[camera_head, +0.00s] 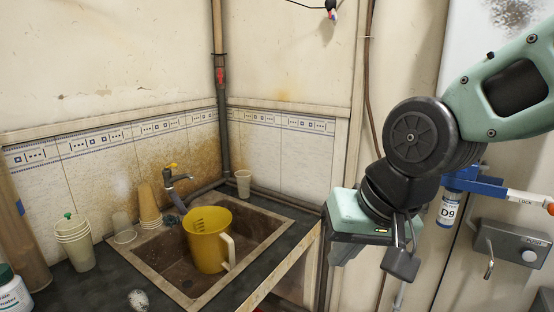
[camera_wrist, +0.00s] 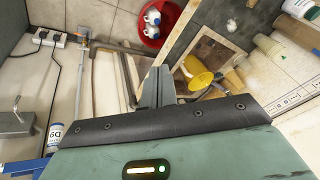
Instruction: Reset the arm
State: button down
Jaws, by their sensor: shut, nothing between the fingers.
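I cannot make out a red power switch for certain in either view. In the wrist view a white power strip (camera_wrist: 47,38) with dark plugs and a cable lies at the upper left, apart from my gripper; no red switch is clear on it. My gripper (camera_wrist: 158,72) is shut and empty, its two dark fingers together in the middle of the wrist view. In the head view my gripper (camera_head: 401,263) hangs at the right of the sink counter, in front of the wall.
A sink (camera_head: 165,262) holds a yellow jug (camera_head: 207,240), with a tap (camera_head: 175,180) behind it. Stacked cups (camera_head: 74,242) stand at left. A grey box with a lever (camera_head: 512,245) is on the right. A red bucket (camera_wrist: 158,22) sits below, in the wrist view.

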jog(key=s+d+f+n+g+h+b, duration=0.1)
jog(key=s+d+f+n+g+h, duration=0.1)
jog(key=s+d+f+n, duration=0.3)
jog(key=s+f+n+g, duration=0.1)
jog(key=s+f, duration=0.3)
jog(key=s, duration=0.4)
jog(key=shift+s+n+g+h, duration=0.15)
jog(key=shift+n+g+h, duration=0.15)
jog(key=shift+a, duration=0.1)
